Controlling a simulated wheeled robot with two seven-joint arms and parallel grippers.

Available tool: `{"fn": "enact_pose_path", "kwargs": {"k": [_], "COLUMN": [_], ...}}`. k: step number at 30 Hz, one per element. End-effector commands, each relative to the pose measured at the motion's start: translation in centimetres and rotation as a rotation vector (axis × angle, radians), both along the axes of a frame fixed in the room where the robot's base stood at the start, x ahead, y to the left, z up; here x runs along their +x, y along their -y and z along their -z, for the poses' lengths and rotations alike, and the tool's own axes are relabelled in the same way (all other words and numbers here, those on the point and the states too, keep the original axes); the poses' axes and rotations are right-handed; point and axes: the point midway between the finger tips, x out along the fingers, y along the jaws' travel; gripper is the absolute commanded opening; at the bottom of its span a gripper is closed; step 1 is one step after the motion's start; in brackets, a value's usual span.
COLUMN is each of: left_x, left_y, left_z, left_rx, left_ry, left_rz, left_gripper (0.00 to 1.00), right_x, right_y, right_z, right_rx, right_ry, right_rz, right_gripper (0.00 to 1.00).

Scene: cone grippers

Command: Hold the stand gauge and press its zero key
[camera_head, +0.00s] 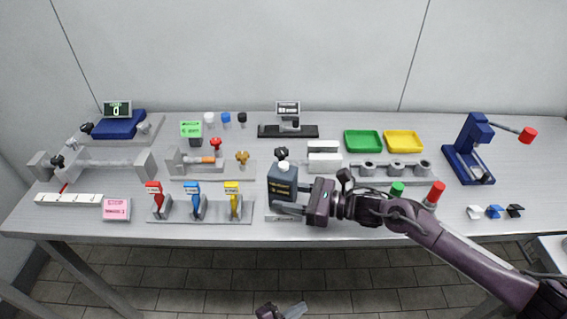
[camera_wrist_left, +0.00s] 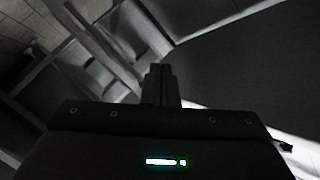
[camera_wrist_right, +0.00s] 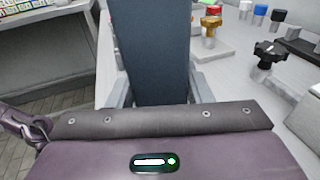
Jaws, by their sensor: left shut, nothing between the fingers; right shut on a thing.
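The stand gauge is a dark blue-grey block (camera_head: 283,184) with small lettering on its front and a white cap (camera_head: 284,166) on top. It is upright over a light base plate (camera_head: 280,216) near the table's front edge. My right gripper (camera_head: 292,197) is shut on the block from the right. In the right wrist view the block (camera_wrist_right: 150,50) stands between the fingers and fills the middle. I cannot tell which part is the zero key. My left gripper (camera_head: 300,309) is low in front of the table, apart from the gauge. In the left wrist view its fingers (camera_wrist_left: 161,84) are together and empty.
Three coloured handles stand on a plate (camera_head: 200,216) left of the gauge. A grey rack (camera_head: 385,170) with round holders is behind my right arm, with green (camera_head: 397,188) and red (camera_head: 437,192) pieces nearby. Green (camera_head: 363,141) and yellow (camera_head: 403,141) trays lie behind.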

Motion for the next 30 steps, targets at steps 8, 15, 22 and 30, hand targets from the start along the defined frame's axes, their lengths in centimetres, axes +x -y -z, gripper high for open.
{"fn": "enact_pose_path", "kwargs": {"k": [8, 15, 22, 30], "left_x": [0.5, -2.0, -3.6, 0.3], "left_y": [5.0, 6.5, 6.6, 7.0], "left_z": [-13.1, -24.7, -34.2, -36.2], "left_rx": [-0.148, -0.331, -0.391, 0.001], "left_ry": [0.558, 1.05, 1.549, 1.894], "left_rz": [0.153, 0.175, 0.326, 0.787], "left_gripper": [0.0, 0.0, 0.0, 0.0], "right_x": [0.0, 0.0, 0.0, 0.0], "right_y": [0.0, 0.0, 0.0, 0.0], "right_z": [0.1, 0.1, 0.1, 0.1], "right_rx": [-0.002, -0.002, -0.001, -0.002], "right_ry": [-0.003, -0.003, -0.002, -0.001], "right_rz": [0.0, 0.0, 0.0, 0.001], "right_gripper": [0.33, 0.33, 0.33, 0.33]}}
